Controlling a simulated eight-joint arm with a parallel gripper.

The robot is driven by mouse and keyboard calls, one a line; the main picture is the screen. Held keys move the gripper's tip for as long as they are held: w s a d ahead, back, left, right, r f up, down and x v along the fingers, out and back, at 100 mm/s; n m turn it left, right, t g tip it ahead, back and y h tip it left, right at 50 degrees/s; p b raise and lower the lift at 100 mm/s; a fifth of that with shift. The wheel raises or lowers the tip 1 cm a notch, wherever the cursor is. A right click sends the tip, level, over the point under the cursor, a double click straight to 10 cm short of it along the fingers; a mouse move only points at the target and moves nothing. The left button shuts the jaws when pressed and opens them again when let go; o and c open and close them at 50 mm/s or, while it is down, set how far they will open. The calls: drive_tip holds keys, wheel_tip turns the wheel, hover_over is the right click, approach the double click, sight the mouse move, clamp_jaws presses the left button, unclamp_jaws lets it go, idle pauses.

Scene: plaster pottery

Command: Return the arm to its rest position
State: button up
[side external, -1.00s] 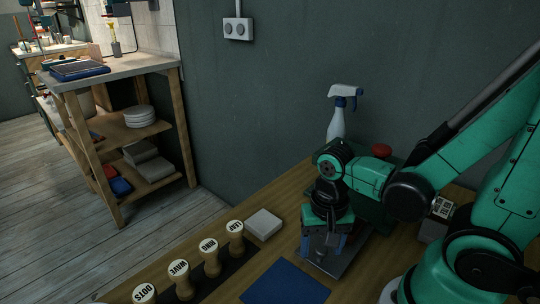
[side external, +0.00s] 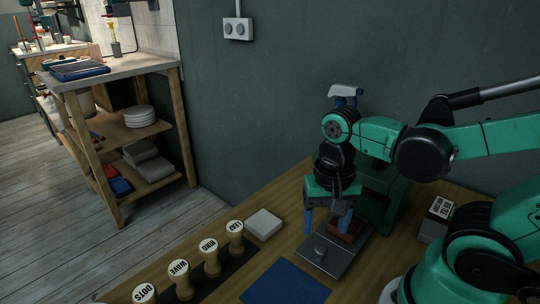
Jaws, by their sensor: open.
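My green and black gripper (side external: 327,226) is raised above the wooden workbench, pointing down. Its two blue fingers are apart, and I see nothing held between them. Below it lies a grey metal plate (side external: 349,262) with a small grey knob-like piece (side external: 320,247) on its near left part.
Several stamps with wooden handles, including LEAF (side external: 236,227) and DOTS (side external: 145,293), stand in a row on a dark strip. A pale block (side external: 264,223) and a blue mat (side external: 285,284) lie nearby. A spray bottle (side external: 345,91) stands behind my arm, mostly hidden. A labelled box (side external: 437,218) stands right.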

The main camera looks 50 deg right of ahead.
idle(0.3)
drive_tip(key=w+r+n+t, duration=0.5)
drive_tip(key=w+n+t, duration=0.2)
drive_tip(key=n, duration=0.2)
drive_tip(key=shift+a, duration=0.2)
